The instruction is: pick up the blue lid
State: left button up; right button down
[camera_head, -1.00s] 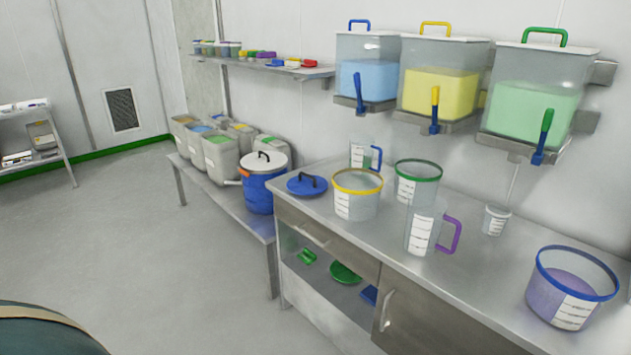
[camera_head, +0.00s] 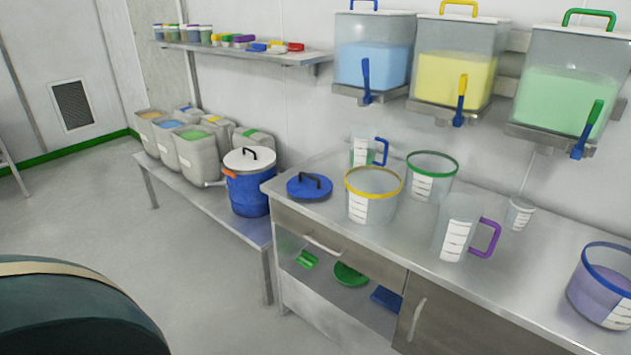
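The blue lid (camera_head: 309,187) is a round disc with a black handle on top. It lies flat on the left end of the steel counter (camera_head: 330,232), left of the clear bucket with the yellow rim (camera_head: 371,196). Nothing lies on top of it. Neither of my grippers shows in this view.
A jug with a blue handle (camera_head: 362,153) stands behind the lid. A blue drum with a white lid (camera_head: 249,187) stands on the lower bench to the left. Clear-walled dispensers (camera_head: 374,58) hang above the counter. Open floor (camera_head: 110,225) lies at the left front.

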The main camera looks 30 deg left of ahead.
aim_at(305, 185)
jog(key=j+z, duration=0.15)
jog(key=j, duration=0.25)
jog(key=j+z, duration=0.15)
jog(key=j, duration=0.3)
jog(key=j+z, duration=0.15)
jog(key=j, duration=0.25)
jog(key=k+j+z, duration=0.15)
jog(key=j, duration=0.25)
jog(key=j+z, duration=0.15)
jog(key=j, duration=0.3)
jog(key=k+j+z, duration=0.15)
jog(key=j, duration=0.25)
jog(key=k+j+z, duration=0.15)
jog(key=j, duration=0.2)
jog(key=k+j+z, duration=0.15)
jog(key=j, duration=0.25)
jog(key=i, duration=0.05)
